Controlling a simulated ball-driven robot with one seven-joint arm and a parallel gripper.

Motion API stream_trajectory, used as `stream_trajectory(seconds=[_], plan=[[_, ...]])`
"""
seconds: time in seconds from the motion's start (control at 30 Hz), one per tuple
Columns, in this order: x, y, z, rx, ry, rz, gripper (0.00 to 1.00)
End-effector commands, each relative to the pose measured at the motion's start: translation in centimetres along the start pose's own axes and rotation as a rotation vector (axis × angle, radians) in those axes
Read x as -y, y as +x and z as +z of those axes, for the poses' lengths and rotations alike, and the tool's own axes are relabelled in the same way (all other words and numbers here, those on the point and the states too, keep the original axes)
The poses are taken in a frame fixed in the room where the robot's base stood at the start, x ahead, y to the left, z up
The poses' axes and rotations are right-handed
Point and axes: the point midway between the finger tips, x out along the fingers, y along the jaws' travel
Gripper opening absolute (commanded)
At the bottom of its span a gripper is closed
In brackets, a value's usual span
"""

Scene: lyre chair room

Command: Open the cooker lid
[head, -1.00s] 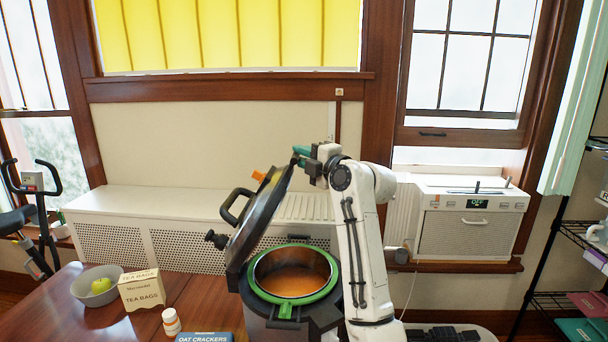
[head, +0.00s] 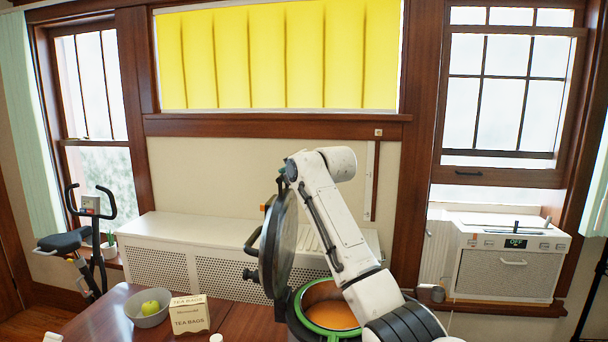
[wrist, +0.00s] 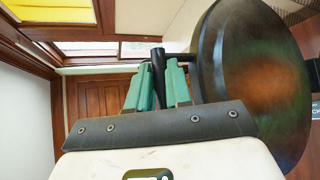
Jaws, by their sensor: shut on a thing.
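The cooker (head: 300,328) stands on the wooden table with its lid (head: 284,243) swung up to nearly vertical at the left side of the pot. Its green-rimmed opening (head: 312,324) shows orange contents, partly hidden behind my arm. The lid's dark handle (head: 253,241) faces left. My gripper (wrist: 157,82) has green fingers shut on a dark bar beside the lid, whose round inner face (wrist: 252,80) fills the right of the wrist view.
A grey bowl (head: 148,312) with a green apple and a tea bags box (head: 189,315) stand on the table (head: 236,322) to the left. A white perforated radiator cover (head: 160,256) runs behind.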

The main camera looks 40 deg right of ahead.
Motion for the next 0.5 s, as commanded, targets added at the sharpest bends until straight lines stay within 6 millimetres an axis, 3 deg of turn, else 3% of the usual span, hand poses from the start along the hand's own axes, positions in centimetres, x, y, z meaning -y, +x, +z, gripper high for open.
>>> stream_trajectory(seconds=[0.2,0.5], plan=[[-0.4,2.3,-2.2,-0.011,-0.06,-0.083,0.0],[-1.0,3.9,-3.7,-0.011,-0.108,-0.135,0.0]])
